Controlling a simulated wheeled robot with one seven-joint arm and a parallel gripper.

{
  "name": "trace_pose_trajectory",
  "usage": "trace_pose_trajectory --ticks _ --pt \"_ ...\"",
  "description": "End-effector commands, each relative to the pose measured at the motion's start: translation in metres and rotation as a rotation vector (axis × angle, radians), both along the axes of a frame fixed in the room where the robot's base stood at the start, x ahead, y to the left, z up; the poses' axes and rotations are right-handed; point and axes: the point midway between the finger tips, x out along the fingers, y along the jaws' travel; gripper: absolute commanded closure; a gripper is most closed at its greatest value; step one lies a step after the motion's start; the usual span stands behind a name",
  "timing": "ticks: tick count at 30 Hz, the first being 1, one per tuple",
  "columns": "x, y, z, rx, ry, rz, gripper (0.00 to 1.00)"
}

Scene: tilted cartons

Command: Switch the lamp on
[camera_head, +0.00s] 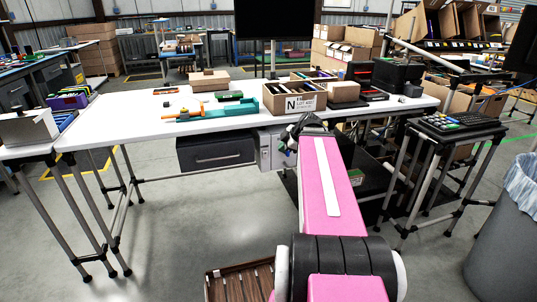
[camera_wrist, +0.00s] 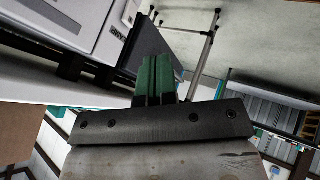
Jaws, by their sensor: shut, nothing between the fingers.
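My gripper (camera_head: 288,143) is at the front edge of the white table (camera_head: 150,120), in front of a pale cabinet under it. In the wrist view, its green fingers (camera_wrist: 157,75) are together with nothing held between them. My pink arm covers part of the table front and the floor.
A dark drawer (camera_head: 217,151) hangs below. A stand with a keyboard-like device (camera_head: 455,124) and a grey bin (camera_head: 505,225) are right.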

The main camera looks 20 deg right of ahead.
Motion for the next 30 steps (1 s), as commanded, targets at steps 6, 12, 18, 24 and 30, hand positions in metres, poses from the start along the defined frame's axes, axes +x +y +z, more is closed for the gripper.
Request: trace_pose_trajectory --ticks 6,12,18,24,30 --pt "0.006 0.004 -0.009 0.000 0.001 0.000 1.00" --pt "0.022 0.016 -0.032 0.000 0.003 0.001 1.00" --pt "0.039 0.031 -0.060 0.000 0.003 0.001 1.00" --pt "0.063 0.040 -0.078 0.000 0.000 -0.001 1.00" --pt "0.084 0.039 -0.073 0.000 0.001 -0.001 1.00"
